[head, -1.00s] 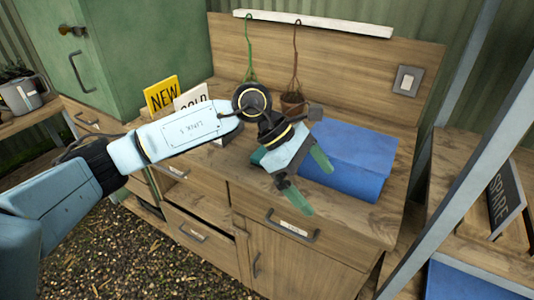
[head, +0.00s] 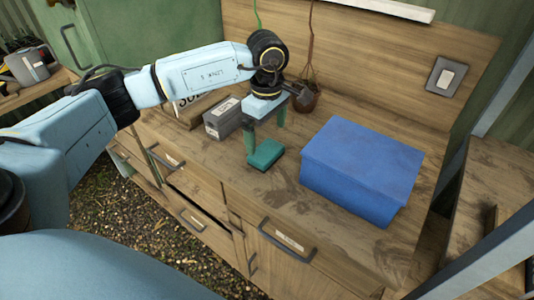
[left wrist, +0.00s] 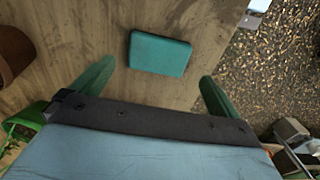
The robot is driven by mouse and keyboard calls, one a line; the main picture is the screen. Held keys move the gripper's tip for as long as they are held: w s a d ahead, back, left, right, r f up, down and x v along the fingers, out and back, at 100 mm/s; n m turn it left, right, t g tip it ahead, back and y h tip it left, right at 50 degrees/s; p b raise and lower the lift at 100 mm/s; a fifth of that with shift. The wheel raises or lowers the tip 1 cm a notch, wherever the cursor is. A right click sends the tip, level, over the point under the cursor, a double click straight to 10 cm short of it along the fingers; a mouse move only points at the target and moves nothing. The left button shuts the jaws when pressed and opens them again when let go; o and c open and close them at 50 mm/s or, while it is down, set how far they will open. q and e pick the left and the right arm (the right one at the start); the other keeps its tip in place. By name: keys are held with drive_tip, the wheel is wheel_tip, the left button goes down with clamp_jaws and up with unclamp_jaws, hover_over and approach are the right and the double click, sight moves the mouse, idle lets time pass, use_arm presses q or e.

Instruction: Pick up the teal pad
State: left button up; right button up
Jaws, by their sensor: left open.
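The teal pad (head: 265,154) lies flat on the wooden worktop, left of the blue box. It also shows whole in the left wrist view (left wrist: 159,54), lying beyond the fingertips and between their lines. My left gripper (head: 266,138) points down just above and behind the pad, its green fingers apart and empty. In the left wrist view the two fingers (left wrist: 152,78) stand wide on either side, with bare wood between them. I cannot tell whether a finger touches the pad. My right gripper is not in view.
A blue lidded box (head: 358,172) stands right of the pad. A grey box (head: 223,120) stands to the left, near a sign. A hanging plant pot (head: 304,97) is behind the gripper. The worktop's front edge and drawers lie in front.

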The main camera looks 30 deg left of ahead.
sight(266, 151)
use_arm(q)
drive_tip(key=shift+f, duration=0.55)
drive_tip(key=shift+w+f, duration=0.1)
drive_tip(key=shift+f, duration=0.65)
wheel_tip(266, 151, down, 4)
drive_tip(key=shift+a+r, duration=0.15)
drive_tip(key=shift+f, duration=0.25)
drive_tip(key=shift+c, duration=0.9)
drive_tip(key=c, duration=0.6)
wheel_tip(266, 151, up, 10)
drive_tip(key=shift+r, duration=0.1)
drive_tip(key=shift+c, duration=0.2)
drive_tip(key=o, duration=0.4)
drive_tip(key=shift+c, duration=1.4)
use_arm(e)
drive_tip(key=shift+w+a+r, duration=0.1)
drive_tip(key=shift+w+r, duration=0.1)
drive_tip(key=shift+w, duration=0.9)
